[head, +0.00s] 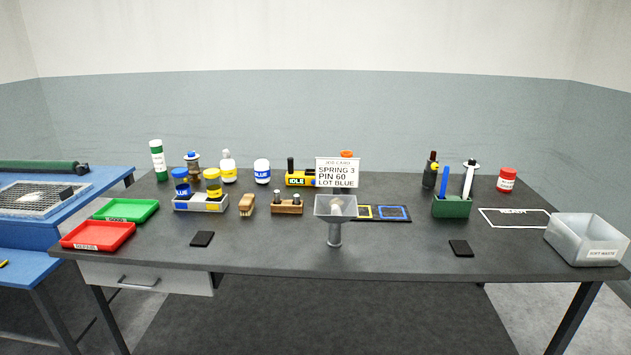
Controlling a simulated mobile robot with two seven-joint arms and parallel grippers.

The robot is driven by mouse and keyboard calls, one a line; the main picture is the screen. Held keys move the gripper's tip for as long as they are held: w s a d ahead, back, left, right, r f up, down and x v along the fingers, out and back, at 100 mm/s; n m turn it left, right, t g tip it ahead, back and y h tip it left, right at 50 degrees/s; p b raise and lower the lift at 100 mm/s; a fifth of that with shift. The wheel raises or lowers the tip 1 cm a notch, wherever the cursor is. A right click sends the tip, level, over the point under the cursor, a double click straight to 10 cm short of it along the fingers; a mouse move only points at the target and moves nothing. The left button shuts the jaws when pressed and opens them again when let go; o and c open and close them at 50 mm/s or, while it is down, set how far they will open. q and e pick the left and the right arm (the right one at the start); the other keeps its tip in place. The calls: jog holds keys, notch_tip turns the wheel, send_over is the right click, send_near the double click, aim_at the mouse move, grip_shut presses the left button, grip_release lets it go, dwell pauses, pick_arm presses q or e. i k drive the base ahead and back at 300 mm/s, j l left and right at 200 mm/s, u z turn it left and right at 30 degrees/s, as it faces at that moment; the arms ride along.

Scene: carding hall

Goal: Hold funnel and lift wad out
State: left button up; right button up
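A clear grey funnel (335,229) stands upright at the middle front of the dark table, in the head view. Its square, see-through top holds a small pale wad (337,209). The funnel's narrow stem rests on the tabletop. Neither of my grippers is in view, and nothing is touching the funnel or the wad.
The dark table (270,254) has free room on both sides of the funnel. A wooden block (287,207) is at left, a waste bin (586,240) at far right.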

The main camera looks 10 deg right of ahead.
aim_at(335, 209)
jog(key=i+l+u, duration=0.1)
jog(key=l+u, duration=0.15)
jog(key=l, duration=0.15)
jog(key=l+u, duration=0.25)
jog(key=l, duration=0.2)
jog(key=l+u, duration=0.2)
jog(key=l, duration=0.7)
